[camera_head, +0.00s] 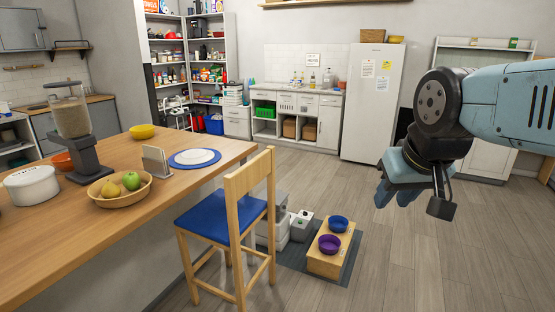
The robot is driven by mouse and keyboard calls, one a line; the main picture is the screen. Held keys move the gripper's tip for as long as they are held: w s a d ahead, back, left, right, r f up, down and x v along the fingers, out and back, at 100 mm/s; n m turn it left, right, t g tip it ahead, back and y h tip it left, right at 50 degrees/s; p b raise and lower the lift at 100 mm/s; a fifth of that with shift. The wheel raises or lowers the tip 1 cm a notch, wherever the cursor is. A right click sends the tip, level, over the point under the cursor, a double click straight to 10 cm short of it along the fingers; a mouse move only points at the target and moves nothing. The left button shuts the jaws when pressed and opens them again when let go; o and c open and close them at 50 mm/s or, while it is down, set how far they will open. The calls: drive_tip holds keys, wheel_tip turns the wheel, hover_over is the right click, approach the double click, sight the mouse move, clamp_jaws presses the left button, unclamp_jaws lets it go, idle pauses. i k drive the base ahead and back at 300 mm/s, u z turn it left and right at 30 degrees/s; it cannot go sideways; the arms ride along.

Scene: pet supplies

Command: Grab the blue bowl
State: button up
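A blue bowl (338,223) sits on a low wooden stand (323,264) on the floor, right of the chair. A purple bowl (329,244) sits in front of it on the same stand. My gripper (398,194) hangs at the right of the view, above the floor and apart from the bowl, up and to its right. Its blue fingers are partly hidden by my wrist, and I cannot tell whether they are open or shut.
A wooden chair with a blue seat (220,217) stands left of the stand, beside the counter (100,240). White and grey boxes (301,222) stand next to the stand on a dark mat (291,256). The floor at right (410,265) is clear.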

sight(338, 224)
drive_tip(key=i, duration=1.2)
drive_tip(key=z, duration=0.4)
drive_tip(key=i, duration=1.65)
drive_tip(key=z, duration=0.2)
